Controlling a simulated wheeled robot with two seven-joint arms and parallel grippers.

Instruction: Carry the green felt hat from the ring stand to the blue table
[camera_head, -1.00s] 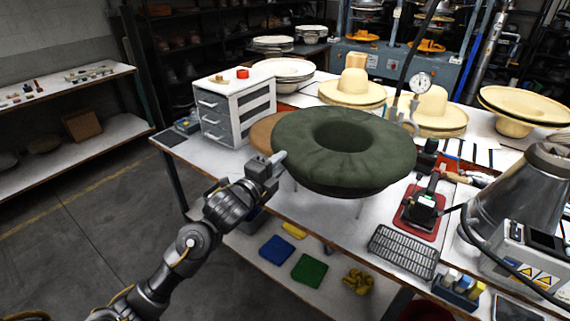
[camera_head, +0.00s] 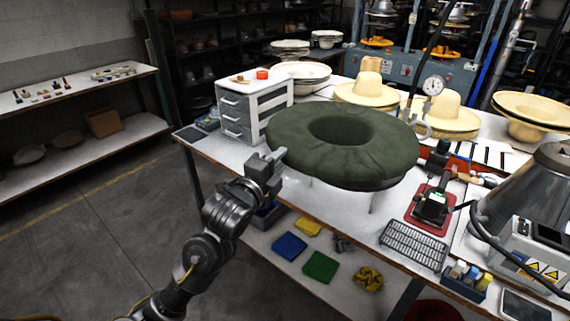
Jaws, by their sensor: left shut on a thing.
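The green felt hat (camera_head: 395,150) is a wide dark green ring shape with a hollow in its middle, over the workbench. My left gripper (camera_head: 274,160) is shut on its near left brim edge; the fingertips are partly hidden at the felt. Thin legs of the ring stand (camera_head: 373,201) show below the hat, and the hat covers its top. I cannot tell whether the hat still rests on the ring. I see no blue table in this view. My right gripper is not in view.
A white drawer unit (camera_head: 238,115) stands just behind the hat's left side. Cream hats (camera_head: 367,91) stand behind it. A red-based tool (camera_head: 430,208), a metal grate (camera_head: 414,245) and a grey cone (camera_head: 535,190) crowd the right. Open floor (camera_head: 110,240) lies left.

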